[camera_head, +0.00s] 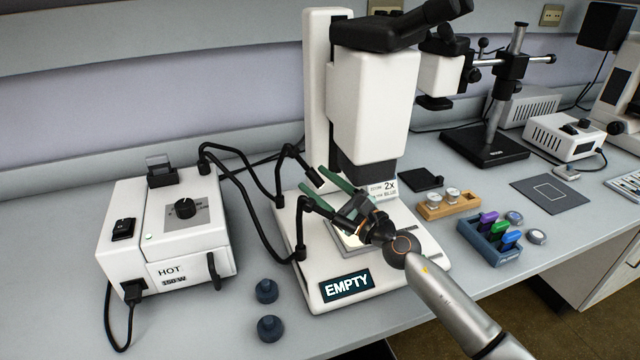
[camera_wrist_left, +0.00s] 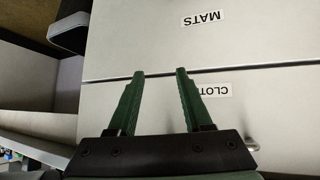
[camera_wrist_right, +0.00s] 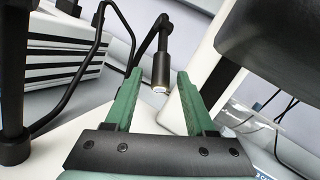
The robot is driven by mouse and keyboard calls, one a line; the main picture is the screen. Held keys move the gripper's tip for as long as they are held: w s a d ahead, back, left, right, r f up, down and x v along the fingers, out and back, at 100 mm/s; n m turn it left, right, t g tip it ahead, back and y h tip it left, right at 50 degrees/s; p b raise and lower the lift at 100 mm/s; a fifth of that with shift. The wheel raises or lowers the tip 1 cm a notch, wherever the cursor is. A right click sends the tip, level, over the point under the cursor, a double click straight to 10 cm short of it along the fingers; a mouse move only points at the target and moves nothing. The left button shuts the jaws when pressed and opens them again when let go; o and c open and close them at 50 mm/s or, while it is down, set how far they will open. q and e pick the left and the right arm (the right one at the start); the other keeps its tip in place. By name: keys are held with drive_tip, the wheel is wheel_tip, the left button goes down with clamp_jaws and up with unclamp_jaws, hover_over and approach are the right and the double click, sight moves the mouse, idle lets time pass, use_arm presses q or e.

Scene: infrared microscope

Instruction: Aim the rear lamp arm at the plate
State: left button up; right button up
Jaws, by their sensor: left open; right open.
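The rear lamp arm (camera_head: 287,160) is a thin black jointed arm on the microscope's left, its head (camera_head: 314,177) slanting down to the right. In the right wrist view the lamp head (camera_wrist_right: 161,58) hangs between my finger lines, with a pale tip; I cannot tell whether it lies within the jaw gap. My right gripper (camera_head: 313,182) is open beside the lamp heads. The front lamp arm (camera_head: 301,235) stands nearer the viewer. The pale plate (camera_head: 347,243) on the microscope base is partly hidden by my right gripper. My left gripper (camera_wrist_left: 160,72) is open and empty, facing drawers.
The white microscope (camera_head: 370,105) rises close behind my right gripper. Its base carries an EMPTY sign (camera_head: 346,286). A lamp box marked HOT (camera_head: 170,235) stands left, its cables looping to the arms. Two dark knobs (camera_head: 267,290) lie in front. A blue rack (camera_head: 487,243) stands right.

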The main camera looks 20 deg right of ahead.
drive_tip(key=shift+s, duration=0.1)
drive_tip(key=v, duration=0.3)
drive_tip(key=b+v, duration=0.1)
drive_tip(key=v, duration=0.5)
drive_tip(key=shift+s+d+f+b, duration=0.1)
drive_tip(key=shift+s+f+b, duration=0.2)
drive_tip(key=shift+b, duration=0.1)
drive_tip(key=shift+b+v, duration=0.35)
drive_tip(key=shift+v, duration=0.55)
use_arm(q)
drive_tip(key=shift+w+a+r+t, duration=0.2)
drive_tip(key=shift+w+t, duration=0.2)
drive_tip(key=shift+w, duration=0.15)
drive_tip(key=shift+w+a+r+t, duration=0.1)
drive_tip(key=shift+w+r+t, duration=0.1)
drive_tip(key=shift+w+t, duration=0.25)
use_arm(e)
drive_tip(key=shift+s+d+r, duration=0.15)
drive_tip(key=shift+s+d, duration=0.1)
drive_tip(key=shift+s, duration=0.15)
use_arm(q)
drive_tip(key=shift+d+g, duration=0.1)
drive_tip(key=shift+g, duration=0.15)
